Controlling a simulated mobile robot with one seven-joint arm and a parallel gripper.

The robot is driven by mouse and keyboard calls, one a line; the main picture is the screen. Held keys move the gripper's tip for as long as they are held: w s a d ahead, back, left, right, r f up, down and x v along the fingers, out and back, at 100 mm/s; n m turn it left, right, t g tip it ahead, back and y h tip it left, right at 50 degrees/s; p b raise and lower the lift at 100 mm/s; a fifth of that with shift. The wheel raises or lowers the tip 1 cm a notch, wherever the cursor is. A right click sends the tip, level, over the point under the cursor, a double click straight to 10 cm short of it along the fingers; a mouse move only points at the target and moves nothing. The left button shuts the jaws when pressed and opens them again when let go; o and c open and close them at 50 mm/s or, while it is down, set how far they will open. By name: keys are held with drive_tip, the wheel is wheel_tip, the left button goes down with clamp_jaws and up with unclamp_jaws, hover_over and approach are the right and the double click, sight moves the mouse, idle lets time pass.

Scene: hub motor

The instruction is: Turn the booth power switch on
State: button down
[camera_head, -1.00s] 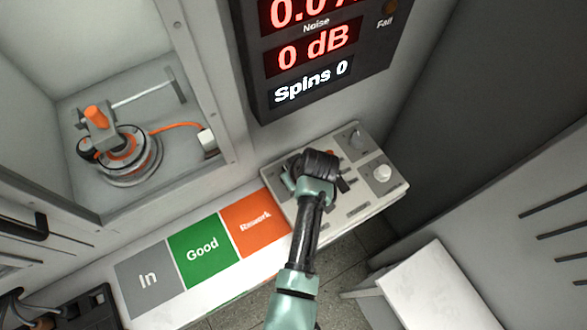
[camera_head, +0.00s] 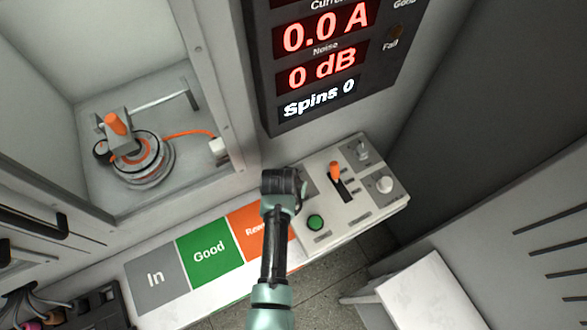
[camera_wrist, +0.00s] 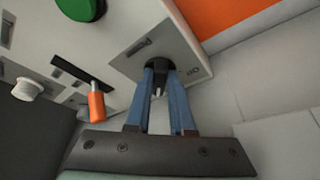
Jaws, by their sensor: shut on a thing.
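The booth power switch appears to be the dark lever (camera_wrist: 158,66) on a pale square plate at the end of the control panel, in the wrist view. A small light tip shows between the fingers. In the head view my gripper (camera_head: 282,184) is over the left end of the control panel (camera_head: 345,213) and hides the switch. I cannot tell which way the switch is set.
A green button (camera_head: 316,222), an orange-tipped lever (camera_head: 335,172) and a white knob (camera_head: 384,184) stand on the panel beside my gripper. The display (camera_head: 322,45) above shows 0.0 A and 0 dB. A booth with a motor (camera_head: 138,158) is at left.

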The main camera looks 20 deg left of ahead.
drive_tip(key=shift+m, duration=0.3)
drive_tip(key=c, duration=0.8)
unclamp_jaws()
drive_tip(key=shift+r, duration=0.1)
drive_tip(key=v, duration=1.2)
drive_tip(key=shift+s+a+r+p, duration=0.1)
drive_tip(key=shift+s+r+p, duration=0.15)
drive_tip(key=shift+r+p, duration=0.1)
